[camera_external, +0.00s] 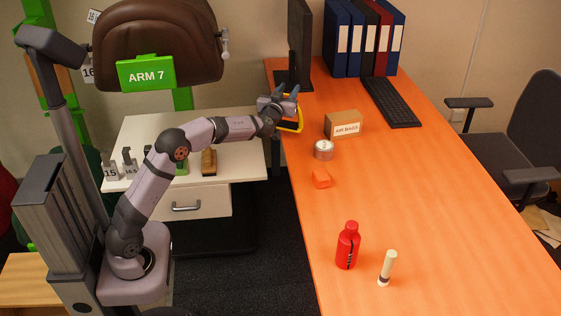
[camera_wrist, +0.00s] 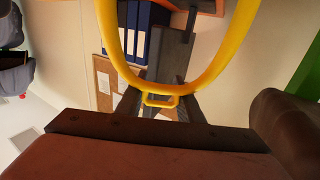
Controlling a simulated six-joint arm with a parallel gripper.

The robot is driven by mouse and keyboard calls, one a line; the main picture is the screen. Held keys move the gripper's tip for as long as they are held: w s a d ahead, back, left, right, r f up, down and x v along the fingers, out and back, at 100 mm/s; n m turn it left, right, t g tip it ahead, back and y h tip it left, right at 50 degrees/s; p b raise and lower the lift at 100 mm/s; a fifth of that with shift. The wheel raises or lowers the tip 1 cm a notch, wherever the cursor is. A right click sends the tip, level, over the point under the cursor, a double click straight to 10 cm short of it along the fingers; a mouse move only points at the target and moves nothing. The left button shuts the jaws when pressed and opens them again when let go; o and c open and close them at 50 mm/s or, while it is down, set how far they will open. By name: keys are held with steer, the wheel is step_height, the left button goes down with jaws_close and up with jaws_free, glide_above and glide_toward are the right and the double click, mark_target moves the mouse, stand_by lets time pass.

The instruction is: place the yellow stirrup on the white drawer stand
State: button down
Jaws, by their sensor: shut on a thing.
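The yellow stirrup (camera_external: 291,126) is a yellow loop with a small slot bar, and it hangs at my gripper above the far left part of the orange desk. In the wrist view the stirrup (camera_wrist: 190,88) fills the top middle, its small slotted end between my fingers. My gripper (camera_external: 285,92) is shut on the stirrup; it also shows in the wrist view (camera_wrist: 160,104). The white drawer stand (camera_external: 236,160) is left of the desk, below my forearm, which hides part of its top.
On the orange desk (camera_external: 420,200) are a brown box (camera_external: 343,123), a tin (camera_external: 323,150), an orange block (camera_external: 321,178), a red bottle (camera_external: 347,245) and a pale tube (camera_external: 387,268). A monitor (camera_external: 299,45) stands behind my gripper. A brown saddle (camera_external: 158,40) hangs above the stand. Small weights (camera_external: 130,162) and a brush (camera_external: 208,162) occupy the stand.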

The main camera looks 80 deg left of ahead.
steer(key=s+a+f+n+g+y+b, duration=0.1)
steer(key=s+a+f+n+g+b, duration=0.2)
steer(key=s, duration=0.4)
steer(key=s+a+f+n+g+b, duration=0.1)
steer(key=s+a+f+g, duration=0.2)
steer(key=s+a, duration=0.3)
steer(key=s+a+f+n+g+y+b, duration=0.1)
steer(key=s+a+f+n+g, duration=0.2)
steer(key=s, duration=0.4)
step_height(320, 180, down, 10)
steer(key=a+b, duration=0.1)
steer(key=b, duration=0.3)
steer(key=shift+m+g, duration=0.3)
steer(key=shift+a+f, duration=0.1)
steer(key=shift+f, duration=0.1)
steer(key=c, duration=1.2)
jaws_free()
